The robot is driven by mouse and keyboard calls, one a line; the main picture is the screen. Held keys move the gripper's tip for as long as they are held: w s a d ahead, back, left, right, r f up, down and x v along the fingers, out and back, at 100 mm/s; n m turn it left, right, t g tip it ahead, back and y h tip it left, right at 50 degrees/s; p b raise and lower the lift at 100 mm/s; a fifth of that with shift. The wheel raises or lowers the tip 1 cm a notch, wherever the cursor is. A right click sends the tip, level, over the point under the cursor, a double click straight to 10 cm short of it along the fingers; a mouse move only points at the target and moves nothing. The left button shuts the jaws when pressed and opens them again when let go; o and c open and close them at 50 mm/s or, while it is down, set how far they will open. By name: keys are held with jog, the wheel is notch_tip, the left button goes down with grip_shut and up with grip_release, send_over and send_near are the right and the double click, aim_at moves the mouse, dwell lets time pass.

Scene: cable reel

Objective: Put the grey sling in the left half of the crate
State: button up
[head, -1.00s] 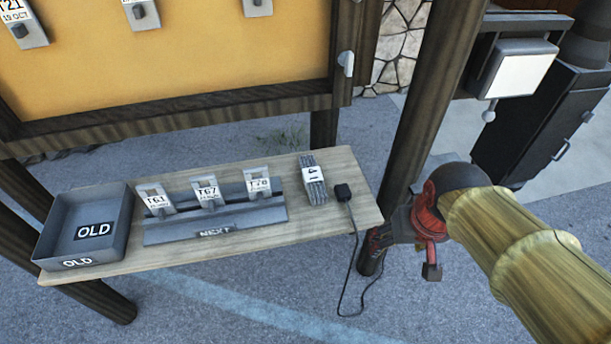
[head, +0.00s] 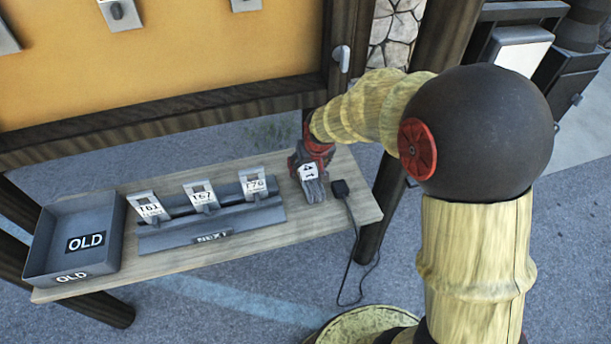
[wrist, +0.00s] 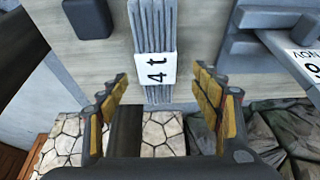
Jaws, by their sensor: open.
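The grey sling (head: 314,188) is a folded, ribbed bundle with a white "4t" label, lying on the right part of the wooden shelf. In the wrist view the sling (wrist: 154,30) runs down between my two fingers. My gripper (wrist: 160,78) is open, with one finger on each side of the sling's line and nothing held. In the head view my gripper (head: 306,168) is at the sling's far end and hides part of it. Contact cannot be told. A grey open crate (head: 45,235) marked "OLD" stands at the shelf's left end, with no divider visible.
A grey rack (head: 175,238) with several tagged pieces stands between crate and sling. A black plug-like block (head: 340,188) with a hanging cable lies just right of the sling.

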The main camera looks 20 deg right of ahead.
aim_at(309, 171)
jog(key=x, duration=0.1)
jog(key=b+x, duration=0.1)
jog(key=x, duration=0.1)
jog(key=b+x, duration=0.1)
jog(key=x, duration=0.1)
jog(key=shift+d+f, duration=0.25)
jog(key=shift+r, duration=0.1)
jog(key=c, duration=0.3)
grip_shut()
dwell(0.4)
